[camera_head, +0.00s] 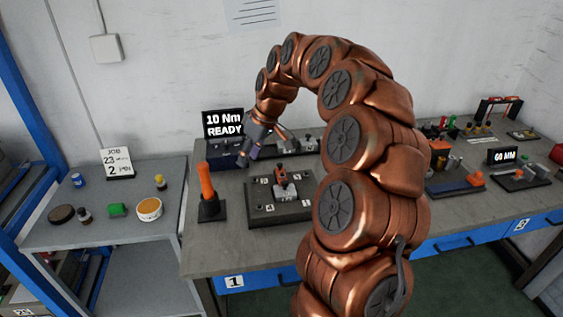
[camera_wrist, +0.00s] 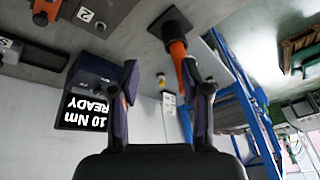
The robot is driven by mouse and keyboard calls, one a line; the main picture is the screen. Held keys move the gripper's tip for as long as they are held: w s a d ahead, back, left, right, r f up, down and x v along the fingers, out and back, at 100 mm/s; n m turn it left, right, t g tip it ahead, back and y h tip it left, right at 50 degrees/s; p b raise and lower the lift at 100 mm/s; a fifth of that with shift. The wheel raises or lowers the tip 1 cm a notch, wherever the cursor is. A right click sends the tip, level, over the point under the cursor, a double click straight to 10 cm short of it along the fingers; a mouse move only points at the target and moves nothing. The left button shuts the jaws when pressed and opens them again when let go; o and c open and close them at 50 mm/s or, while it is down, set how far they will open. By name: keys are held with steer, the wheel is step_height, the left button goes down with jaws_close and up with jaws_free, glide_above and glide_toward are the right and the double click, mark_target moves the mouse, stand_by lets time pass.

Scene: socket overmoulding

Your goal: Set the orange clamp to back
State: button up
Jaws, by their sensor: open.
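A small orange-red clamp handle (camera_head: 281,172) stands up from a dark fixture plate (camera_head: 262,211) with numbered labels, on the workbench left of my arm. In the wrist view, which is upside down, an orange-red part (camera_wrist: 45,12) of this fixture shows at the top left edge, cut off. I cannot tell the clamp's exact setting. My gripper (camera_head: 249,155) is above and behind the fixture, near the display, apart from the clamp. In the wrist view my gripper (camera_wrist: 164,90) is open, with nothing between its fingers.
An orange-handled tool (camera_head: 206,183) stands upright in a black base left of the fixture. A "10 Nm READY" display (camera_head: 224,123) stands behind. Other fixtures and a "60 MM" display (camera_head: 502,156) lie right. A side table (camera_head: 90,235) holds small containers.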

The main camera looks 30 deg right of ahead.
steer(key=w+d+f, duration=0.3)
steer(key=d, duration=0.4)
steer(key=t+h, duration=0.1)
glide_toward(280, 164)
steer(key=shift+m, duration=0.3)
steer(key=shift+p+x, duration=1.1)
steer(key=shift+x, duration=3.05)
jaws_close()
